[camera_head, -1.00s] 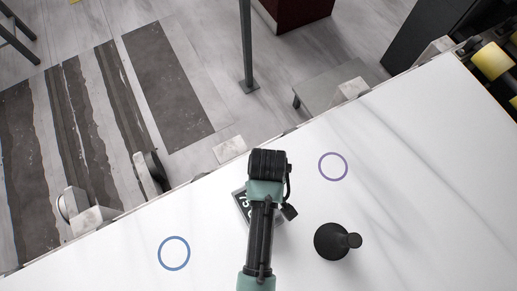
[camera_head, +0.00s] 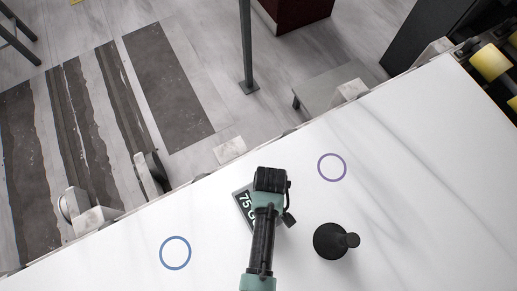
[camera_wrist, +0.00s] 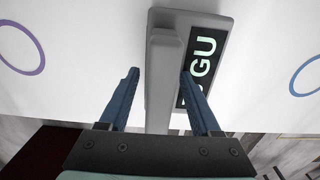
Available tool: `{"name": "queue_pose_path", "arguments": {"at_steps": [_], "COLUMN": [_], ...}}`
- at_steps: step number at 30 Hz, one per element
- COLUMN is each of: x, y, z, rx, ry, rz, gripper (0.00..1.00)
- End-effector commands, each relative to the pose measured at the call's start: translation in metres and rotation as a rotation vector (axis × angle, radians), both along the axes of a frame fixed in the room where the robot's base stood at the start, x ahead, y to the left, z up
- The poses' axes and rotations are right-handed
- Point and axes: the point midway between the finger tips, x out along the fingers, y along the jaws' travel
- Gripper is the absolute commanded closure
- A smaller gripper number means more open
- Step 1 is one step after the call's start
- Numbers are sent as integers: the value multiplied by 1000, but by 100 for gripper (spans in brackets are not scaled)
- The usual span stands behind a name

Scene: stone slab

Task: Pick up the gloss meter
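The gloss meter is a grey device with a dark display reading "GU" in pale characters. In the head view the gloss meter (camera_head: 242,200) lies on the white slab, mostly hidden under my arm, with part of its display showing. In the wrist view the gloss meter (camera_wrist: 163,85) shows a long raised grey bar beside the display. My gripper (camera_wrist: 159,73) is open, with one blue finger on each side of the bar. The right finger overlaps the display in the picture. Contact cannot be told. The fingers are hidden in the head view.
On the white slab (camera_head: 420,160), a black knobbed object (camera_head: 331,241) stands right of my arm. A purple ring (camera_head: 332,167) and a blue ring (camera_head: 175,253) are marked on the surface. Pale blocks and dark clamps line the slab's far edge. The slab's right side is clear.

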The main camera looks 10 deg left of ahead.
Motion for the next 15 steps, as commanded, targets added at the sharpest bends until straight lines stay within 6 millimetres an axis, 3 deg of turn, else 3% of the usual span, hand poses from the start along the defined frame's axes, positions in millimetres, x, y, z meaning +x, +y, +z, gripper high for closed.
{"name": "queue_pose_path", "arguments": {"at_steps": [1,10,15], "x": [0,0,0], "y": [0,0,0], "z": [0,0,0], "rx": [0,-1,0], "ry": [0,1,1], "rz": [0,0,0], "gripper": [47,100,100]}}
